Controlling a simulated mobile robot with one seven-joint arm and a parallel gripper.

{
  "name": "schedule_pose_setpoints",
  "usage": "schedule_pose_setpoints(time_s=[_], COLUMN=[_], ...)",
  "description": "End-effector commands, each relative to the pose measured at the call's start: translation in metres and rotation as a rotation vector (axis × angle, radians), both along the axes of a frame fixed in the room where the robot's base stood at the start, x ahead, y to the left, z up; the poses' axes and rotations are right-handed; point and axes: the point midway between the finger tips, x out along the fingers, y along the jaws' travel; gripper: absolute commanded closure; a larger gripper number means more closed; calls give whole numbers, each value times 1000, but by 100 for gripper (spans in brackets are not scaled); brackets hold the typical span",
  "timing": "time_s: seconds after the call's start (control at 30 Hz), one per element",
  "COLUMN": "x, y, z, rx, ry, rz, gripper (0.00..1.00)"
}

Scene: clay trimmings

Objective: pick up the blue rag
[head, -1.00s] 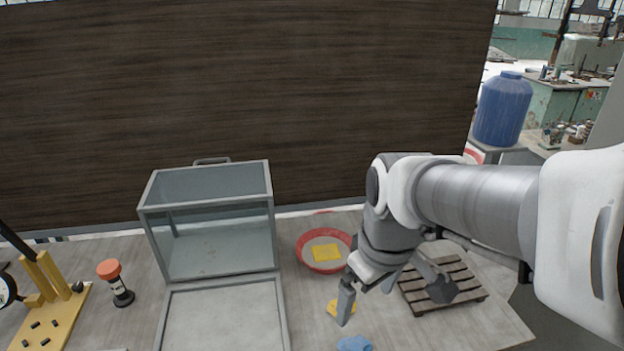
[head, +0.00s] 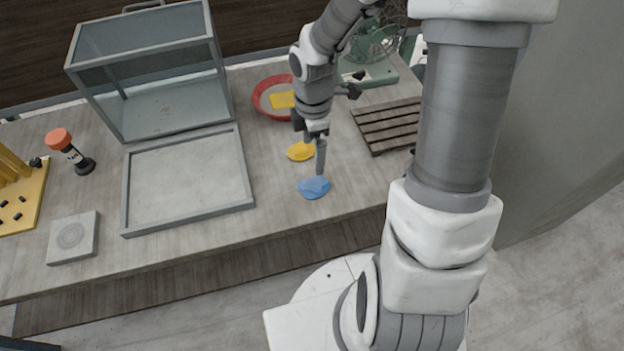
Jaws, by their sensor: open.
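The blue rag (head: 314,188) lies crumpled on the table near its front edge. My gripper (head: 318,160) points down just above the rag's far side, with one finger in clear view over it. The other finger is mostly hidden, and the jaws are open and empty. I cannot tell whether the visible fingertip touches the rag.
A yellow cloth-like piece (head: 301,151) lies just behind the rag. Behind it is a red basin (head: 257,101) holding another yellow piece. A slatted wooden rack (head: 385,125) lies to the right. A glass case (head: 150,75) and a framed tray (head: 187,180) stand left.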

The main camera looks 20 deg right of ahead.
Motion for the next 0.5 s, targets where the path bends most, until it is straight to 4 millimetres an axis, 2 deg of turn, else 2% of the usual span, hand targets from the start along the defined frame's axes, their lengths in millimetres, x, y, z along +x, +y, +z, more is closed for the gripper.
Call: schedule_pose_setpoints(time_s=[0.03,0.2,0.33,0.5], x=[-1,-1,-1,-1], y=[1,0,0,0], z=[-15,-50,-67,-76], rx=[0,0,0,-1], ry=[5,4,3,1], rz=[2,1,-1,-1], gripper=[0,0,0,0])
